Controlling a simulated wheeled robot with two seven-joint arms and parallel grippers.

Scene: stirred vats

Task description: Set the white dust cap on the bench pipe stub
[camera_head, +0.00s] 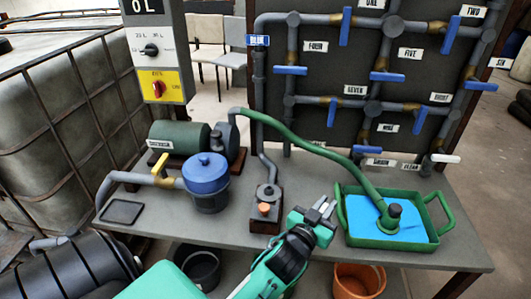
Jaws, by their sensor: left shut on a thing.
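My left gripper (322,210) is over the front of the bench, between the pump block and the green tray. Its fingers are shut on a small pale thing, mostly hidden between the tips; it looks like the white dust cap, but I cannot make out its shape. No other loose white cap shows. I cannot pick out the bench pipe stub for certain; a short grey pipe end (426,167) shows at the bench's back right, beside a white lever (446,158). My right gripper is not in view.
The grey bench (330,255) carries a blue-lidded pot (206,172), a small block with an orange knob (266,205), a green motor (178,136) and a green tray (388,243) of blue liquid with a hose. A valve panel (330,75) stands behind. Buckets are below.

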